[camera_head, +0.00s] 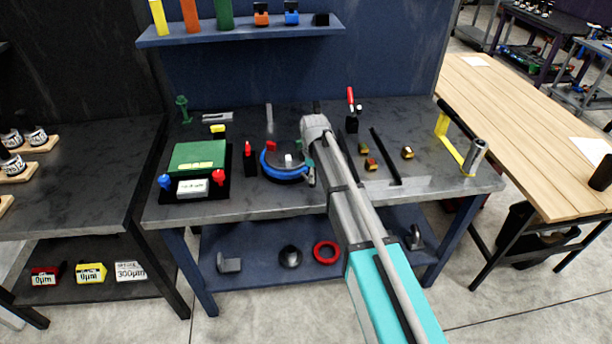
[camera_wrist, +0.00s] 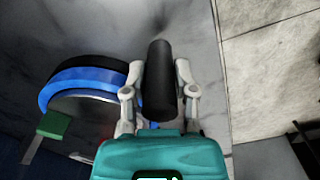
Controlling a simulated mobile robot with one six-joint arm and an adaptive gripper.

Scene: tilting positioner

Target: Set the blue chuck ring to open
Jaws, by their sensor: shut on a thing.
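The blue chuck ring (camera_head: 268,168) lies around a round chuck with a pale metal face on the grey bench, at the middle in the head view. It also shows as a blue band (camera_wrist: 70,85) beside a black rim at the left in the wrist view. My gripper (camera_wrist: 160,72) is to the right of the ring, with its fingers closed on either side of a black cylindrical handle (camera_wrist: 159,85). Whether this handle joins the ring cannot be seen. In the head view, my arm largely hides the gripper and handle. A green block (camera_wrist: 54,125) sits beside the ring.
A red marker (camera_head: 271,146) stands at the chuck's back edge. A green box (camera_head: 198,154) with red and blue knobs is to the left. Small yellow and red parts and a black bar (camera_head: 386,156) lie to the right. A shelf (camera_head: 240,34) hangs behind.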

